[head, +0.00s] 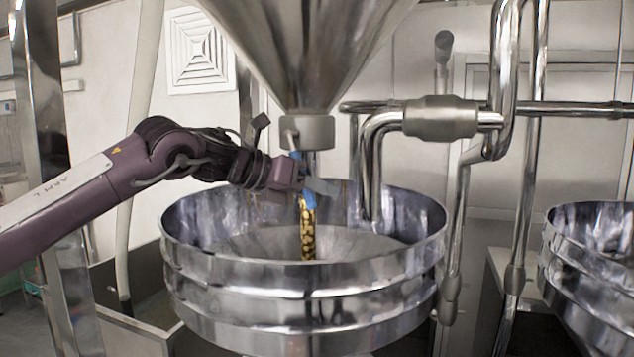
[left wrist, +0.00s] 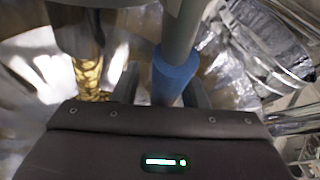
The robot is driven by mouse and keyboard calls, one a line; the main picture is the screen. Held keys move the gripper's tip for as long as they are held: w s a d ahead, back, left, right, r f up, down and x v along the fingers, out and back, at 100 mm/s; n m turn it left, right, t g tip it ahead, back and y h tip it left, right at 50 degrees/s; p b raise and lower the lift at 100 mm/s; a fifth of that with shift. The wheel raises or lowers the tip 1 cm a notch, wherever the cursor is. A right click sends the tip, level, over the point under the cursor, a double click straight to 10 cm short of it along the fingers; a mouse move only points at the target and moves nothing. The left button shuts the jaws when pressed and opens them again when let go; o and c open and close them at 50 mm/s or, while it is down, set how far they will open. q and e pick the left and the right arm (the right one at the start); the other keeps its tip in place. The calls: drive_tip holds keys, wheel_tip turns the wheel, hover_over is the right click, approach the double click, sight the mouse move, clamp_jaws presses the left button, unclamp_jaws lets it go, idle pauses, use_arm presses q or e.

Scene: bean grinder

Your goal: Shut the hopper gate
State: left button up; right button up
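The steel hopper (head: 310,40) hangs at the top centre of the head view, with its grey outlet collar (head: 307,132) below. A column of yellow-brown beans (head: 307,228) shows under the outlet, and again in the left wrist view (left wrist: 88,72). The gate handle is a grey rod with a blue sleeve (left wrist: 172,78). My left gripper (head: 318,186) is just below the outlet. In the left wrist view its fingers (left wrist: 160,92) are apart on either side of the sleeve, with a gap on the left. The gate itself is hidden. My right gripper is not in view.
A wide steel basin (head: 305,280) stands under the outlet, its rim close below my left gripper. Steel pipes (head: 440,117) run to the right of the outlet and down into the basin. A second basin (head: 595,265) stands at the right edge.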

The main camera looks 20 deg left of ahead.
use_arm(q)
drive_tip(key=shift+s+a, duration=0.1)
drive_tip(key=shift+s, duration=0.1)
drive_tip(key=shift+s+r, duration=0.1)
drive_tip(key=shift+c, duration=1.1)
clamp_jaws()
drive_tip(key=d+r+n+h+b, duration=0.1)
drive_tip(key=b, duration=0.2)
drive_tip(key=d+r+n+t+h+b, duration=0.1)
drive_tip(key=d+h+b, duration=0.1)
drive_tip(key=b, duration=0.1)
drive_tip(key=shift+d+r, duration=0.1)
drive_tip(key=shift+r, duration=0.05)
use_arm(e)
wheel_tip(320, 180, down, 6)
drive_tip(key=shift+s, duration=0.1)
